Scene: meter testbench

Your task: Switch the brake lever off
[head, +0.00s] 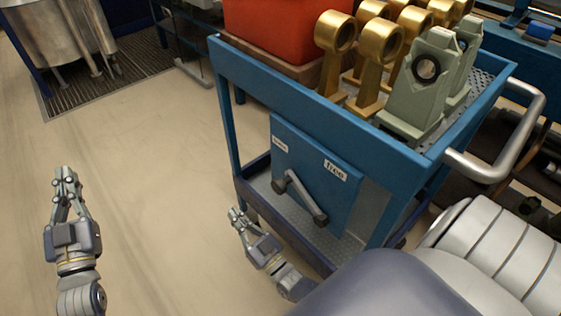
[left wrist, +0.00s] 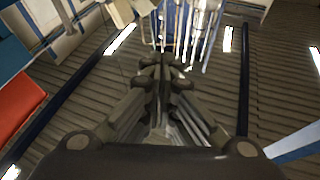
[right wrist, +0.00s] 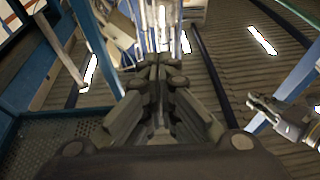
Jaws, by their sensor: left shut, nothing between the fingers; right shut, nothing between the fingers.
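The brake lever (head: 306,197) is a dark grey handle on a blue panel (head: 318,165) on the side of the blue cart. It slopes from a pivot at upper left to a knob at lower right. One white label at the panel's right reads "free"; the one at left is too small to read. My right gripper (head: 236,214) is shut and empty, just left of and below the lever, apart from it. My left gripper (head: 66,178) is shut and empty over open floor at the left. The wrist views show the shut fingers of the left (left wrist: 165,66) and right (right wrist: 158,66) grippers.
The blue cart (head: 290,97) carries a red box (head: 272,28), several gold ring-topped parts (head: 335,35) and grey-green meter bodies (head: 420,85). A metal push handle (head: 520,140) juts out at right. Metal tanks (head: 60,35) stand at upper left. The floor left of the cart is clear.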

